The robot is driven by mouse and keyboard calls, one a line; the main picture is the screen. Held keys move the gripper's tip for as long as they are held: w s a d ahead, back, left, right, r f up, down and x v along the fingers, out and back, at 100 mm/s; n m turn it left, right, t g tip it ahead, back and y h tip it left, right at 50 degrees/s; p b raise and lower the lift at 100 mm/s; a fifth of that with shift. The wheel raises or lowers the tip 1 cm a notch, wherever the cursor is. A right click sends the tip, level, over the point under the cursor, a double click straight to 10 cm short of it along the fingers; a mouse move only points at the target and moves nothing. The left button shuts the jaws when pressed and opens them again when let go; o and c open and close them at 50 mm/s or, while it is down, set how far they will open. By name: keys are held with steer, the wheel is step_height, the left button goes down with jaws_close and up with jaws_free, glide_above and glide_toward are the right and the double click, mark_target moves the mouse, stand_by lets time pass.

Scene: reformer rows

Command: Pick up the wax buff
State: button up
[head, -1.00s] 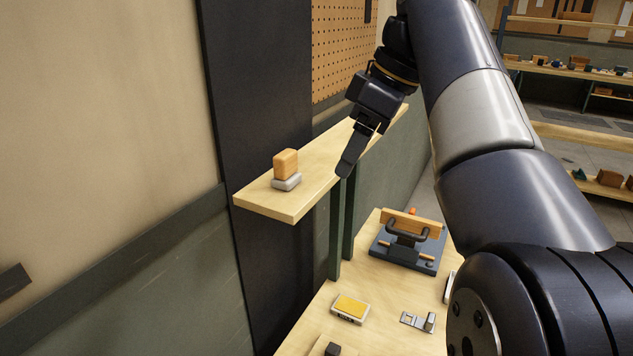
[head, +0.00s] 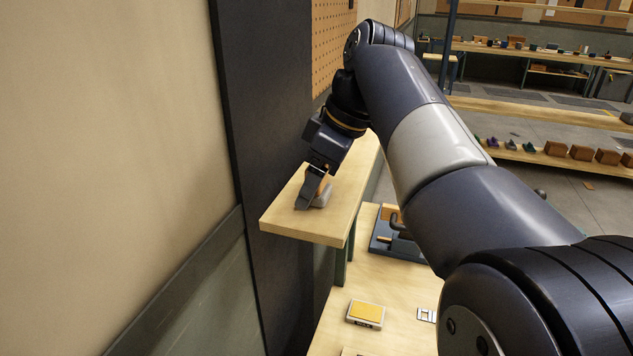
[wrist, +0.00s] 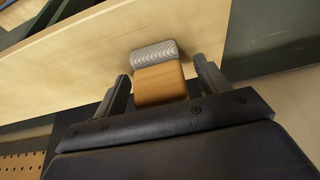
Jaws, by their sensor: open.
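The wax buff, a block with an orange-tan wooden top and a pale grey ridged base, stands on the upper wooden shelf. In the head view the buff (head: 323,197) is partly hidden behind my gripper (head: 312,190). In the wrist view the buff (wrist: 160,86) lies between the two fingers of my gripper (wrist: 163,88). The fingers are open, one on each side of the wooden top, with a visible gap on both sides. No contact shows.
The narrow shelf (head: 300,222) ends at a front edge beside a dark wall panel (head: 262,110). Below it, a lower bench (head: 350,280) holds a yellow-topped block (head: 366,312), a small metal piece (head: 427,314) and a blue-based fixture (head: 393,244). The shelf front is clear.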

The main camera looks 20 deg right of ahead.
steer(key=shift+c, duration=0.5)
steer(key=c, duration=1)
steer(key=shift+r, duration=0.15)
step_height(320, 180, up, 10)
steer(key=shift+f+p, duration=0.1)
steer(key=shift+p, duration=0.35)
steer(key=o, duration=0.4)
steer(key=shift+c, duration=1.3)
